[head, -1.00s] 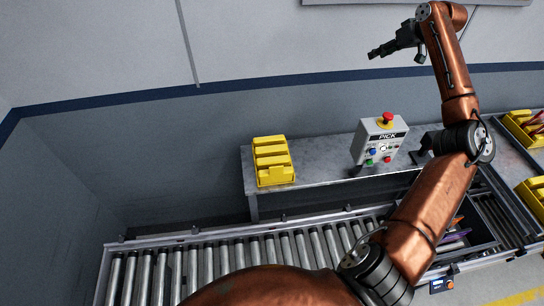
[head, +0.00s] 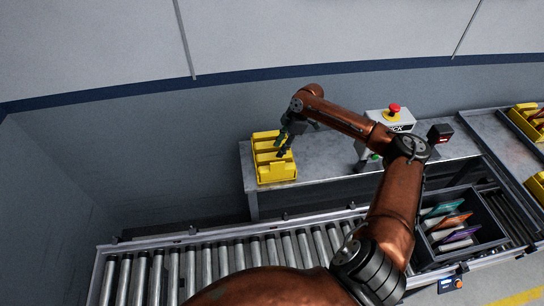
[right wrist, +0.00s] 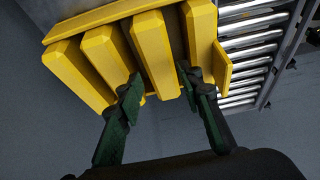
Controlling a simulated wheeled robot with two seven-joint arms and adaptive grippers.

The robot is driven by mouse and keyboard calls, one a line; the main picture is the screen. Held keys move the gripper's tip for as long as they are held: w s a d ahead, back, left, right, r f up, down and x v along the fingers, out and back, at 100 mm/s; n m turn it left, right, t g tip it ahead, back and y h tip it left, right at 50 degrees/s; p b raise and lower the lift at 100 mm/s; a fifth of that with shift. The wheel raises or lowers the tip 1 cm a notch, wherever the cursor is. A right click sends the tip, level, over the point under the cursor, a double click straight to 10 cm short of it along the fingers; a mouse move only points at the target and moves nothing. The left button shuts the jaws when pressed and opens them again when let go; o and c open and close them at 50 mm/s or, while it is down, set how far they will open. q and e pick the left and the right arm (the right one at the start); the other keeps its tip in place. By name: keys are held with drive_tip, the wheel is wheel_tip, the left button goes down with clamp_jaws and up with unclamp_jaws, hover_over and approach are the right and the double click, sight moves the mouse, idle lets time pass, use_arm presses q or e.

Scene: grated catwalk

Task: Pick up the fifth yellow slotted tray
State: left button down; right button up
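A yellow slotted tray (head: 276,174) sits at the left end of the grey bench, with several thick raised slats. My right gripper (head: 282,146) is at the tray's right side, pointing down at it. In the right wrist view the yellow tray (right wrist: 155,50) fills the upper middle. There the gripper (right wrist: 160,83) has its two dark green fingers apart, one on each side of a slat. The fingertips reach into the gaps beside that slat. I cannot tell whether they touch it. My left gripper is not in view.
A grey control box with a red button (head: 394,107) stands on the bench (head: 330,160) behind my right arm. A roller conveyor (head: 210,262) runs in front, with a dark crate (head: 468,252) holding coloured plates. More yellow trays (head: 527,122) are at the right edge.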

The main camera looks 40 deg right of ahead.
sight(273, 154)
drive_tip(key=shift+a+p+x, duration=0.15)
drive_tip(key=shift+p+x, duration=0.15)
drive_tip(key=shift+x, duration=1.05)
drive_tip(key=shift+a+p+x, duration=0.2)
drive_tip(key=shift+p+x, duration=0.05)
drive_tip(key=shift+x, duration=1.1)
drive_tip(key=shift+w+r, duration=0.15)
drive_tip(key=shift+c, duration=0.7)
clamp_jaws()
